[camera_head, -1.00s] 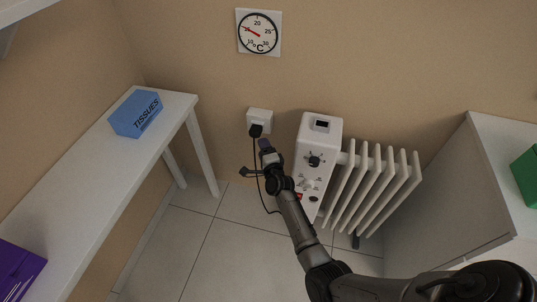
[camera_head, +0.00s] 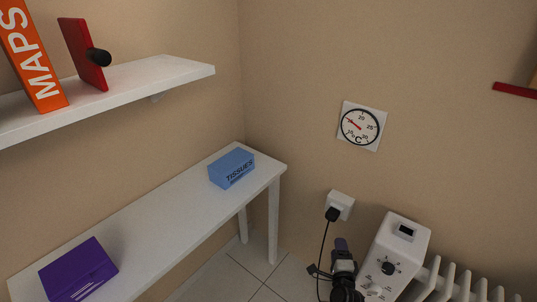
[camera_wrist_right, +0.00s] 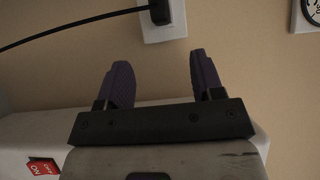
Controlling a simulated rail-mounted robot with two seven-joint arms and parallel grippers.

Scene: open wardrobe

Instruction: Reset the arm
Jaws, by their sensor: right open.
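My right gripper (camera_head: 331,256) is at the bottom of the head view, left of the white heater (camera_head: 406,235) and below the wall socket (camera_head: 341,202). In the right wrist view its two purple fingers (camera_wrist_right: 156,82) stand apart with nothing between them. The black plug (camera_wrist_right: 160,12) is in the socket, beyond the fingertips and apart from them. Its cord runs off to the left. My left gripper is not in view.
A white table (camera_head: 150,233) at the left bears a blue tissue box (camera_head: 231,168) and a purple box (camera_head: 78,270). A shelf (camera_head: 150,75) above holds an orange maps binder (camera_head: 32,60) and a red item (camera_head: 82,52). A thermometer (camera_head: 361,126) hangs on the wall.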

